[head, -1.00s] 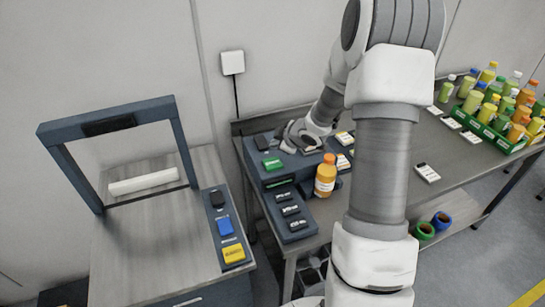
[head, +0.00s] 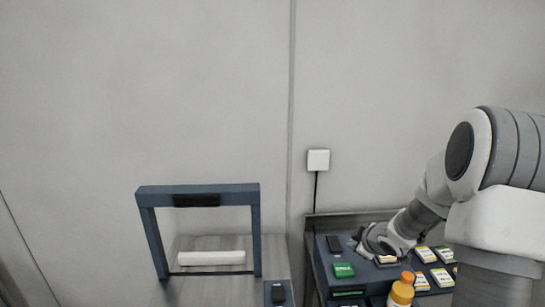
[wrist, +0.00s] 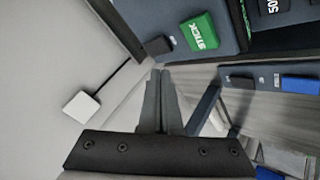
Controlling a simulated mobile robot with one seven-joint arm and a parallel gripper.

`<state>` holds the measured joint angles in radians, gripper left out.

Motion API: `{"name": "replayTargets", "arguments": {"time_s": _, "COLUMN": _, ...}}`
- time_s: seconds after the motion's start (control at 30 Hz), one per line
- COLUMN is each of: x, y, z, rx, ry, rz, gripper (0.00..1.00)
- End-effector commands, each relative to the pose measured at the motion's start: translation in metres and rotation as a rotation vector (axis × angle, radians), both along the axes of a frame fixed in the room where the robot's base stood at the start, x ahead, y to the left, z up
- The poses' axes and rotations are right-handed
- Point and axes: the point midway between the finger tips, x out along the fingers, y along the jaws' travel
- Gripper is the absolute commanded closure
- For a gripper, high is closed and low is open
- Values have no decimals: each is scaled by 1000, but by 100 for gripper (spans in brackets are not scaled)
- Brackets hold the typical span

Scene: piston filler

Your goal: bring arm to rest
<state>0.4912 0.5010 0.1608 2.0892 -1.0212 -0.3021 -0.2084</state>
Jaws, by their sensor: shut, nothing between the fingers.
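My arm reaches in from the right edge of the head view, over a dark bench panel (head: 322,270). My gripper (wrist: 160,78) shows in the wrist view with its two grey fingers together and nothing between them. In the head view its fingers are small and partly hidden at the panel's back edge. A green block (head: 343,270) sits on the panel to the left of my gripper.
An orange bottle (head: 402,290) stands in front of my wrist, and several labelled cards (head: 424,254) lie to the right. A dark frame (head: 197,190) with a white bar (head: 211,258) stands on the left table. A white wall box (head: 318,160) hangs behind. The upper left is bare wall.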

Motion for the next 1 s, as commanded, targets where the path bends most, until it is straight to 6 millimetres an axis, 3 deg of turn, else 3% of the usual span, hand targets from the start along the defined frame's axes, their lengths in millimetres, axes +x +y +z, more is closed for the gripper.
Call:
{"name": "replayTargets", "arguments": {"time_s": 0.03, "x": -3, "y": 1, "z": 18, "rx": -18, "ry": -3, "rz": -33, "gripper": 100}}
{"name": "replayTargets", "arguments": {"time_s": 0.27, "x": -38, "y": 2, "z": 92, "rx": -48, "ry": 13, "rz": -258, "gripper": 100}}
{"name": "replayTargets", "arguments": {"time_s": 0.5, "x": -100, "y": 18, "z": 151, "rx": 12, "ry": 38, "rz": -477, "gripper": 100}}
{"name": "replayTargets", "arguments": {"time_s": 0.7, "x": -165, "y": 43, "z": 180, "rx": 123, "ry": 81, "rz": -624, "gripper": 100}}
{"name": "replayTargets", "arguments": {"time_s": 1.0, "x": -265, "y": 95, "z": 194, "rx": 353, "ry": 204, "rz": -748, "gripper": 100}}
